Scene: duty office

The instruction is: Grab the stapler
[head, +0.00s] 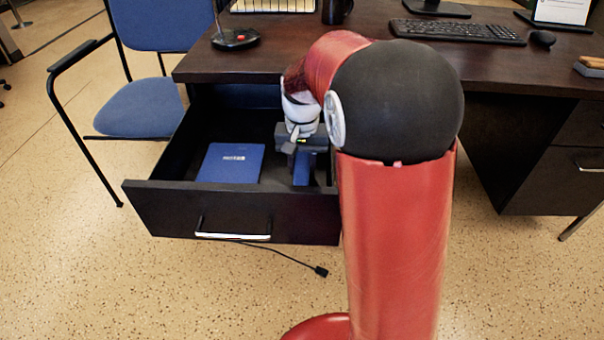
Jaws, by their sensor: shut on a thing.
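The desk drawer (268,214) is pulled open. My gripper (304,156) reaches down into its right part, pointing downward. It is shut on a narrow blue thing (304,171), which looks like the stapler. Only part of this blue thing shows, below and between the fingers; the gripper hides its upper end. Whether it still touches the drawer floor I cannot tell. My arm covers the drawer's right edge.
A blue notebook (231,163) lies in the drawer, left of my gripper. A blue chair (148,104) stands left of the desk. The desktop (500,62) above holds a keyboard (456,32) and mouse (542,38). A cable (290,257) lies on the floor below the drawer.

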